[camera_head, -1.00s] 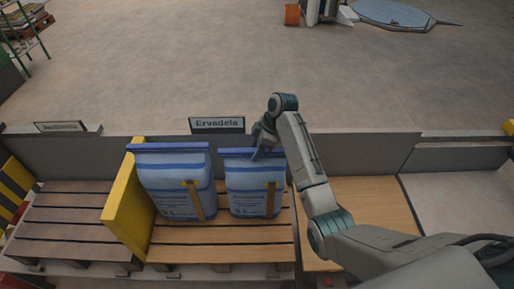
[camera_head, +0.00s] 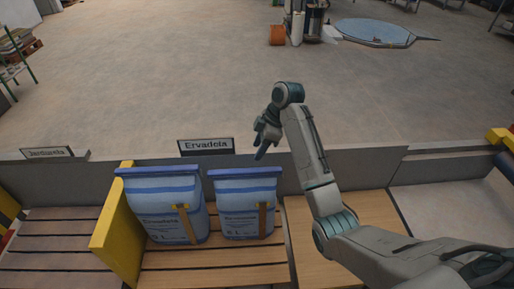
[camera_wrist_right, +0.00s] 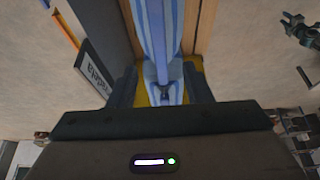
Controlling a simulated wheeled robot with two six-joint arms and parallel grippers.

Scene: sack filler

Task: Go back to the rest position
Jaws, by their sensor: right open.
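My right gripper (camera_head: 261,146) hangs above and just behind the right sack, pointing down, open and empty. In the right wrist view its two dark fingers (camera_wrist_right: 162,88) stand apart, with a blue and white sack (camera_wrist_right: 161,40) below and between them, not held. In the head view two blue and white sacks stand upright side by side on a slatted wooden pallet: the left sack (camera_head: 164,208) and the right sack (camera_head: 245,206). Each has a blue top band and a brown strip. My left gripper is not in view.
A yellow divider (camera_head: 116,236) stands left of the sacks. A low grey wall runs behind them, with an "Ervadela" sign (camera_head: 206,146) and another sign (camera_head: 48,153) at left. A bare wooden board (camera_head: 350,240) lies under my right arm. Open floor lies beyond the wall.

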